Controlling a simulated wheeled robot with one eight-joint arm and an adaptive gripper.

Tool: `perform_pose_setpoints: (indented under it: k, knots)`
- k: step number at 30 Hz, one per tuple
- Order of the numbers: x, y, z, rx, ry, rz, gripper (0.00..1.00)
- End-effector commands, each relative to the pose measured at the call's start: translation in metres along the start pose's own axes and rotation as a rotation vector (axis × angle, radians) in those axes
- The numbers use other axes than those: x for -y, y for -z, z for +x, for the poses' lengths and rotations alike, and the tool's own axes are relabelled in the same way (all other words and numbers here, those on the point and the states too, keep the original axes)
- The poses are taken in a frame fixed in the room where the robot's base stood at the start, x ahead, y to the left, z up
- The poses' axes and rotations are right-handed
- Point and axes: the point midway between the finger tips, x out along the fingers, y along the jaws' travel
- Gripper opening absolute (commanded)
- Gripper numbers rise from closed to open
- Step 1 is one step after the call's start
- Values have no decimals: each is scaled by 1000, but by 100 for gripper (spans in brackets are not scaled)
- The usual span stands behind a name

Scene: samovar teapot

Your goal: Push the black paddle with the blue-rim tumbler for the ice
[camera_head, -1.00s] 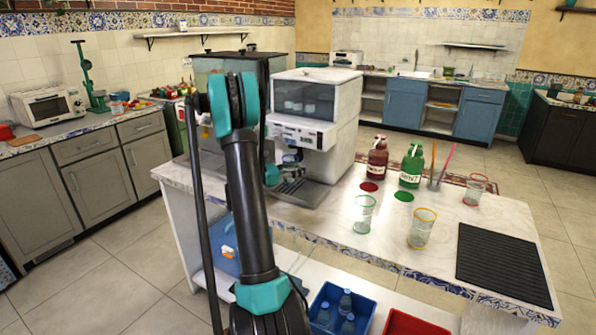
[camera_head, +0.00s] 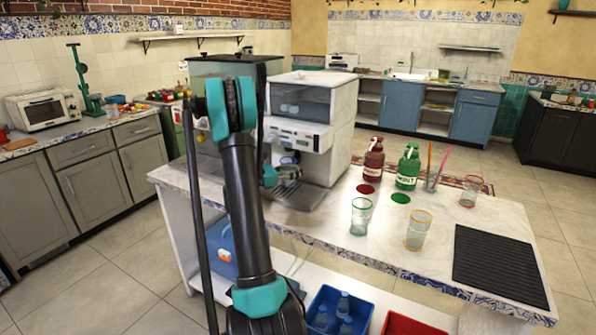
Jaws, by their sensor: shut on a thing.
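The white ice dispenser (camera_head: 318,82) stands on the island counter, with a clear bin on top and a dark drip tray (camera_head: 296,192) at its foot. My gripper (camera_head: 281,172) is at the dispenser's front bay, partly behind my own arm. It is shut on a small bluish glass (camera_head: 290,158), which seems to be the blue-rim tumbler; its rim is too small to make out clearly. The black paddle cannot be made out in the bay, so I cannot tell whether the glass touches it.
Right of the dispenser stand a red bottle (camera_head: 373,160), a green bottle (camera_head: 408,167), a green-rim glass (camera_head: 361,216), a yellow-rim glass (camera_head: 418,231) and a red-rim glass (camera_head: 470,191). A black ribbed mat (camera_head: 500,265) lies at the counter's right end.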

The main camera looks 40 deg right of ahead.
Motion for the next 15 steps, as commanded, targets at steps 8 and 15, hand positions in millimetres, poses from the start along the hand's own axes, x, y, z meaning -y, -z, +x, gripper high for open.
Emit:
perform_pose_setpoints:
  k: [8,15]
  knots:
    - [5,0,-8,0,-1,0,4]
    - [13,0,-19,0,-1,0,4]
